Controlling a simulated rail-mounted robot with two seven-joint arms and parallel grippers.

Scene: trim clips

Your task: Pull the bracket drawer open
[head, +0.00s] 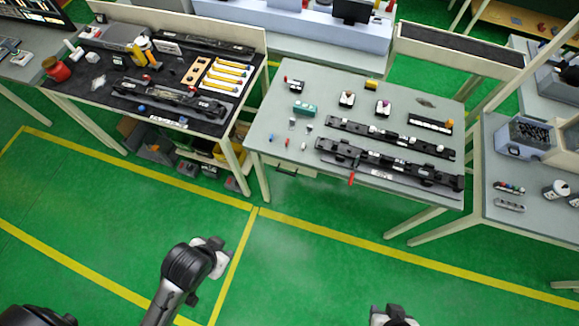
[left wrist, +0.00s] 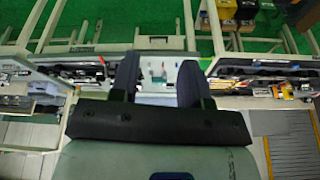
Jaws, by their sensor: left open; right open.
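The bracket drawer (head: 298,171) shows as a pale front with a small dark handle under the left front edge of the grey table (head: 262,128). It looks shut, and its inside is hidden. My left gripper (left wrist: 157,78) is open and empty in the left wrist view, its two dark fingers apart. In the head view the left wrist is over the green floor, in front of the table and well short of the drawer. My right gripper (head: 392,317) is at the bottom edge of the head view, partly cut off, open and far from the drawer.
A dark-topped bench (head: 85,85) stands to the left, another grey table (head: 500,220) to the right. The green floor (head: 310,260) in front is clear.

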